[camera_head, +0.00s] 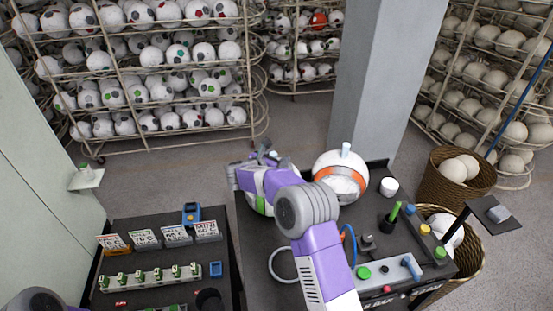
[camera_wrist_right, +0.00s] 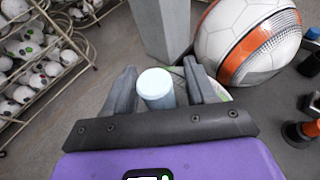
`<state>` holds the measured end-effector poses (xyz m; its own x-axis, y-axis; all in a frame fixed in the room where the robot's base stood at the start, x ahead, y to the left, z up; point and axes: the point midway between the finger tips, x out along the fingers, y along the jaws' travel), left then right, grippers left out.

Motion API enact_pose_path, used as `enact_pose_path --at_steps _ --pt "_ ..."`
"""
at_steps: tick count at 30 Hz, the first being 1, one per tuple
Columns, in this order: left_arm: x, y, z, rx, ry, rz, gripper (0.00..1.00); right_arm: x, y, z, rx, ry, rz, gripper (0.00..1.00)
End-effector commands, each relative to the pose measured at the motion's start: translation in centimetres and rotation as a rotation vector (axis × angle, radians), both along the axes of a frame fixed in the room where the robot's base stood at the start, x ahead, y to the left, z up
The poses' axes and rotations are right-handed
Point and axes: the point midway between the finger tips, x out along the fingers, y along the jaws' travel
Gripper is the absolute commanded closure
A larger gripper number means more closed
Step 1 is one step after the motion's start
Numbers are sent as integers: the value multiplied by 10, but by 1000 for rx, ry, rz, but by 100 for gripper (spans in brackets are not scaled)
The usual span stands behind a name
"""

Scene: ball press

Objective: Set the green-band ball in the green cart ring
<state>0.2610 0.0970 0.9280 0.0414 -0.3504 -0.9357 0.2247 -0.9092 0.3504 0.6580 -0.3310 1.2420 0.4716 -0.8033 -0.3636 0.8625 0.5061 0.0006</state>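The green-band ball (camera_head: 259,207) is a white ball with a green strip, mostly hidden under my right wrist on the dark bench. In the right wrist view, a pale blue-white upright peg (camera_wrist_right: 156,88) stands between the fingers of my right gripper (camera_wrist_right: 160,85). The fingers are apart, with a gap visible on the peg's right side. The gripper (camera_head: 262,158) also shows in the head view, above the ball. A white ball with an orange band (camera_head: 340,178) and a similar peg sits to its right. I cannot make out the green cart ring. My left gripper is outside the views.
A left table holds price-like cards (camera_head: 145,238) and a row of green-topped pegs (camera_head: 150,278). Right of my arm are a green knob post (camera_head: 394,213), a white cup (camera_head: 388,187) and a button panel (camera_head: 390,272). Baskets (camera_head: 460,180) and ball racks (camera_head: 150,80) stand beyond.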

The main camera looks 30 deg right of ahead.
Motion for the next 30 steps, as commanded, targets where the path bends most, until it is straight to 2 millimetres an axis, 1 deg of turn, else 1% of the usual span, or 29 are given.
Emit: enact_pose_path --at_steps 7,11,15,21,27,30 --pt "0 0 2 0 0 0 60 0 0 1 0 0 0 43" --pt "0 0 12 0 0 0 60 0 0 8 0 0 0 43" --pt "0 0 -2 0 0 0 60 -14 26 15 1 -2 6 43" --pt "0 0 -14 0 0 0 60 -35 63 31 1 -2 4 43" --pt "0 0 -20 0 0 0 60 -51 88 43 1 -1 3 43" --pt "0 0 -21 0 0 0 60 -55 94 47 0 0 1 43"
